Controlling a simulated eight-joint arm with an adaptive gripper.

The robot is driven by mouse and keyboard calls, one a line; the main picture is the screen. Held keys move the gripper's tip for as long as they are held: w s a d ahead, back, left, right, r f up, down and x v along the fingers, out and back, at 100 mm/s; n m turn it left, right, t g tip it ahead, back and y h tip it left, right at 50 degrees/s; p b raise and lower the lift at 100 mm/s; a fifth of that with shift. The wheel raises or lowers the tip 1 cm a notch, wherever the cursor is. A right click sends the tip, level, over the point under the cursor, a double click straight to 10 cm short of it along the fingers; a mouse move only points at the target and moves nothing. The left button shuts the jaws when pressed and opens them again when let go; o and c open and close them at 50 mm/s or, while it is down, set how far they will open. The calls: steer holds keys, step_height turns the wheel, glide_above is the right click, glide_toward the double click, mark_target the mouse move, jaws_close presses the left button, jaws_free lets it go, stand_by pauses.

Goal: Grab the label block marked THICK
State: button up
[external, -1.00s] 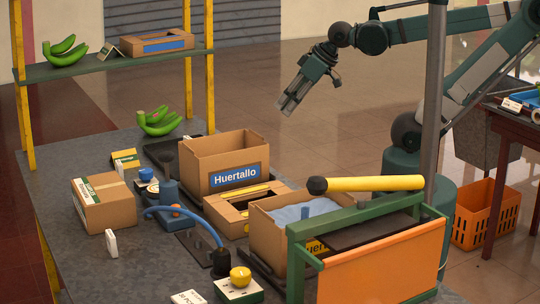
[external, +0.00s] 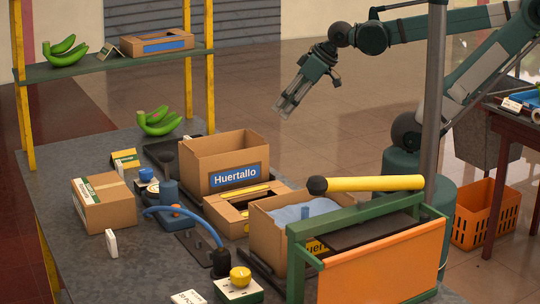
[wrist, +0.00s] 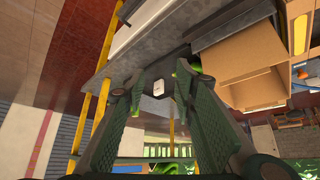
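I cannot read the word THICK on any block.
Open cartons (external: 223,160) and a carton with blue lining (external: 270,236) fill the table's middle and right. A blue hose (external: 187,212) arches nearby. Green bananas (external: 158,121) lie at the back.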

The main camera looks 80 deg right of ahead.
steer(key=w+n, duration=0.1)
steer(key=n+g+h+p, duration=0.35)
steer(key=n+p, duration=0.85)
steer(key=n, duration=1.5)
glide_above(188, 137)
steer(key=s+a, duration=0.2)
step_height(188, 137, down, 7)
steer(key=shift+s+a+y, duration=0.1)
steer(key=shift+y, duration=0.15)
steer(key=shift+f, duration=0.15)
steer(key=shift+x, duration=1.25)
steer(key=shift+f, duration=0.15)
